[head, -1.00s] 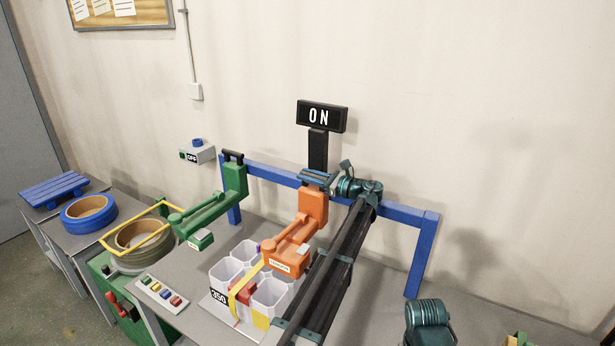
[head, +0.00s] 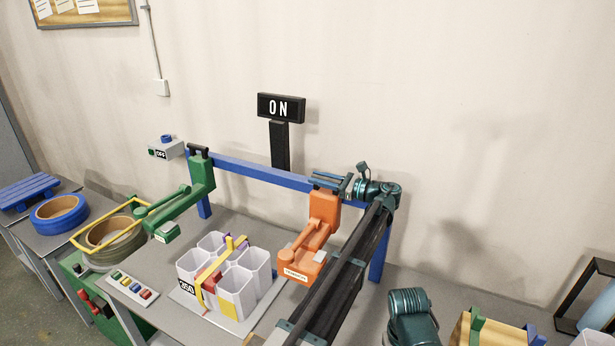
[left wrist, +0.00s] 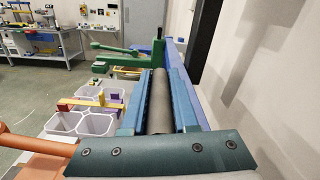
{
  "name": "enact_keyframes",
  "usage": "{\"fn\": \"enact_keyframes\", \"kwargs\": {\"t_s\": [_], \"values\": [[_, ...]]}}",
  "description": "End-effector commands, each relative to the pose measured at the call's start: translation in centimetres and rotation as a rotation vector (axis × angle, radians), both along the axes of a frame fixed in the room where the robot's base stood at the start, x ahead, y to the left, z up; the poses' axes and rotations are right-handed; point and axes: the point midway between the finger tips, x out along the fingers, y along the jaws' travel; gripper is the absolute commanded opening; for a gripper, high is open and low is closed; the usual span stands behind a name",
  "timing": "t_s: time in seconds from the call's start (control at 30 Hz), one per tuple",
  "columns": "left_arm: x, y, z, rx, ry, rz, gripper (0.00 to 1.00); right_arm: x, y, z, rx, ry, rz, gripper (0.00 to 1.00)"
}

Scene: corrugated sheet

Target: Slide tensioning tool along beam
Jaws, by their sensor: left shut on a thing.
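The orange tensioning tool (head: 322,228) hangs on the blue beam (head: 248,172), right of the ON sign's post, with its labelled arm reaching forward over the table. My left gripper (head: 330,181) is shut on the top of the orange tool at the beam. In the left wrist view its two blue fingers (left wrist: 160,100) sit either side of a dark rounded handle (left wrist: 158,105). An orange part of the tool (left wrist: 40,150) shows at lower left there. A green tool (head: 190,205) stands at the beam's left end. My right gripper is not seen.
White hexagonal cups (head: 232,295) with a yellow strap over them stand on the table left of the orange tool. The ON sign (head: 281,107) rises behind the beam. The beam is bare between the green and orange tools. A wooden block (head: 490,332) lies at lower right.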

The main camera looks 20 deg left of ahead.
Motion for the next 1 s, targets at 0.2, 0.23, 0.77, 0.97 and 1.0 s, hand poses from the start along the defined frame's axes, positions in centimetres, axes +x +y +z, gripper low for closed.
{"fn": "enact_keyframes", "kwargs": {"t_s": [0.2,0.23,0.77,0.97,1.0], "values": [[-0.19,-1.05,-0.05,-0.001,0.0,0.0,0.0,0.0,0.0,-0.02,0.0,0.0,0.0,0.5],[-0.2,-1.09,-0.05,-0.002,0.0,0.0,0.0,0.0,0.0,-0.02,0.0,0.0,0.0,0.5],[-0.18,-1.08,-0.05,-0.001,0.0,0.0,0.57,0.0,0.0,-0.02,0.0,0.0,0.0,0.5],[-0.14,-0.99,-0.02,0.0,0.0,0.0,0.57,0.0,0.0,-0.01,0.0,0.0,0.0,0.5],[-0.14,-0.99,-0.02,0.0,0.0,0.0,0.57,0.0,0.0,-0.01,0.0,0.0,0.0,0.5]]}}
